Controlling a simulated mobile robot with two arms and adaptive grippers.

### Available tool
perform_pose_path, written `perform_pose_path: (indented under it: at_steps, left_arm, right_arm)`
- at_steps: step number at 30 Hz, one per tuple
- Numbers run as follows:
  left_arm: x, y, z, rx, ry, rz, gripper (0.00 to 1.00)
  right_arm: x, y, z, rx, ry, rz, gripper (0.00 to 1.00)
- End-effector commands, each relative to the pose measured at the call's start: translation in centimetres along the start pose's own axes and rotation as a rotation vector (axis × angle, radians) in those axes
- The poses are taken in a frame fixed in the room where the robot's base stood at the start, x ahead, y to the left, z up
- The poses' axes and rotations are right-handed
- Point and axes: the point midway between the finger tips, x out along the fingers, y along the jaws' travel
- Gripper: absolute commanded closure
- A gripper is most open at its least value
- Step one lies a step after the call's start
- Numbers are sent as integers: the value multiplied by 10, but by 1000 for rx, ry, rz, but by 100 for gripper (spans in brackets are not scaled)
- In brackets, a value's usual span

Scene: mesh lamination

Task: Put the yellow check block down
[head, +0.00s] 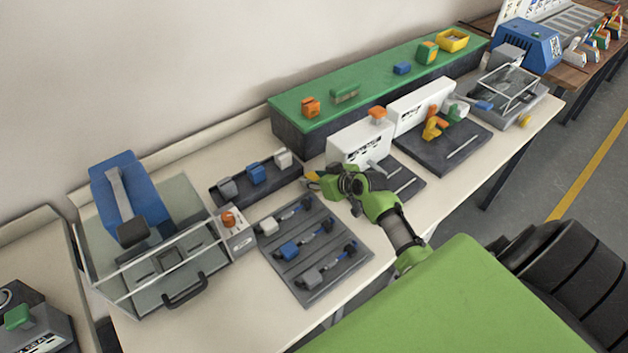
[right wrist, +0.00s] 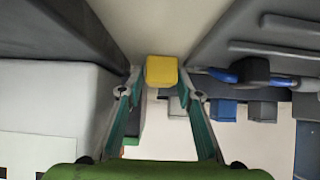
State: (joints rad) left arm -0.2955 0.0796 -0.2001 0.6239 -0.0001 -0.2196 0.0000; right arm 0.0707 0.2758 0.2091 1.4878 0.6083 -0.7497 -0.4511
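The yellow check block (right wrist: 161,70) is between the two fingertips of my right gripper (right wrist: 160,82) in the right wrist view. Both fingertips appear to touch its sides, so the gripper is shut on it. In the head view my right gripper (head: 322,184) is low over the bench, between the dark block rack and the white-backed station. The block (head: 312,176) shows there only as a small yellow-orange patch. I cannot tell whether it touches the bench top. My left gripper is not in view.
A dark rack (head: 235,195) with grey, blue and white blocks stands left of the gripper. A grey tray (head: 297,281) with several tools lies in front. White-backed stations (head: 345,148) stand right, a green-topped shelf (head: 375,80) behind. A narrow bare bench strip lies between rack and tray.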

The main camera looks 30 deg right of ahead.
Motion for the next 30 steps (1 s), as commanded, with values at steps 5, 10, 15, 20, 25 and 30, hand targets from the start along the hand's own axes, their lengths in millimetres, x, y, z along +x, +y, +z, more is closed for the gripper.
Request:
perform_pose_path:
  at_steps: [5, 10, 15, 20, 25, 30]
  left_arm:
    - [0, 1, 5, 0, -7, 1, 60]
    - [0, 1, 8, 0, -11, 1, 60]
    - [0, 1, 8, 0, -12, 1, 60]
    - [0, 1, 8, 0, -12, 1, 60]
    - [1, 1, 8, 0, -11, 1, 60]
    - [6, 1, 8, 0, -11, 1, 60]
  right_arm:
    - [3, 0, 0, 0, 0, 0, 68]
    - [2, 0, 0, 0, 0, 0, 84]
    - [2, 0, 0, 0, 0, 0, 100]
    - [2, 0, 0, 0, 0, 0, 100]
    - [0, 0, -3, -1, 1, 0, 100]
    - [-8, 0, -14, -3, 3, 1, 100]
